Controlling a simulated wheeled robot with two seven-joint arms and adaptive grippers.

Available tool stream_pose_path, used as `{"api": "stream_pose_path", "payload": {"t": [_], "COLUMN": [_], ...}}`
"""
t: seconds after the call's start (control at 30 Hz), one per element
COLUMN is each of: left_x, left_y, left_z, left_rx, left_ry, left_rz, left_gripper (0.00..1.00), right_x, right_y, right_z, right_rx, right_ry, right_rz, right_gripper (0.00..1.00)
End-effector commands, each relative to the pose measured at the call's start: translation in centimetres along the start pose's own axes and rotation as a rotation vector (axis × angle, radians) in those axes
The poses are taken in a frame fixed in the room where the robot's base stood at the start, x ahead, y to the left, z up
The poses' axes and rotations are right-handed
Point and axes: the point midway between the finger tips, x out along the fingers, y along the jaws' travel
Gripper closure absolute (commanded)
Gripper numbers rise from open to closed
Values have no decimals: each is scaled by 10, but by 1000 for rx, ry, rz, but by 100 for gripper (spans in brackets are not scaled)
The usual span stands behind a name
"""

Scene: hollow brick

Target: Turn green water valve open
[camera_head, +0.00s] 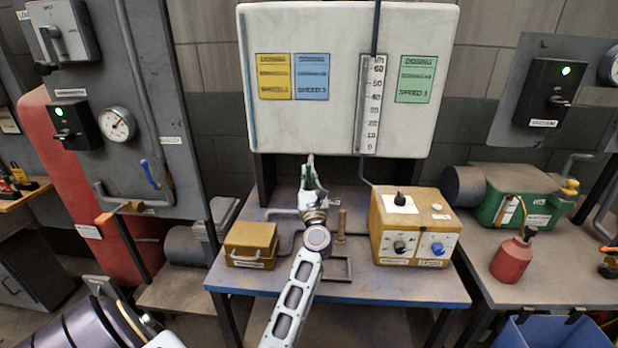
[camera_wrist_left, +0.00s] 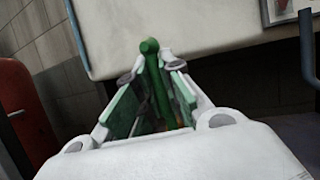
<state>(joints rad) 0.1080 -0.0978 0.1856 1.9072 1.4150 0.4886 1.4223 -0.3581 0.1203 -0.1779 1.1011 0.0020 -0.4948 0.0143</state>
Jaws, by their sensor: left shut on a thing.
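The green water valve handle (camera_wrist_left: 152,75) stands upright between my left gripper's fingers in the left wrist view. Its round top sticks up past the fingertips, and its lower part is hidden behind the gripper body. My left gripper (camera_wrist_left: 157,85) is shut on the handle, with a green pad on each side of it. In the head view my left gripper (camera_head: 313,178) is above the back of the middle table, below the white tank. There the gripper hides most of the valve. My right gripper is not in view.
The white tank (camera_head: 345,130) with a scale hangs close behind the gripper. On the blue-edged table (camera_head: 330,288), a yellow-brown box (camera_head: 250,245) stands left and a control box (camera_head: 412,225) right. A grey panel with a blue-handled valve (camera_head: 149,174) stands left.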

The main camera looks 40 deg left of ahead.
Motion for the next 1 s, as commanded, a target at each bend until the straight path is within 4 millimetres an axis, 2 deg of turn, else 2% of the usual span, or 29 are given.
{"api": "stream_pose_path", "payload": {"t": [0.03,0.1,0.13,0.3,0.77,1.0], "left_x": [3,3,3,2,1,0], "left_y": [-1,-1,-1,0,0,-5], "left_z": [9,9,9,7,3,3], "left_rx": [-9,-9,-9,-6,12,84], "left_ry": [-13,-13,-14,-11,-7,-20], "left_rz": [0,0,0,0,-5,-35], "left_gripper": [100,100,88,68,68,68], "right_x": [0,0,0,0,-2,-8], "right_y": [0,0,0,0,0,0], "right_z": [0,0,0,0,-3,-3], "right_rx": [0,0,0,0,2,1], "right_ry": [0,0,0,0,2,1], "right_rz": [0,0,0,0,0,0], "right_gripper": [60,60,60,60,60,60]}}
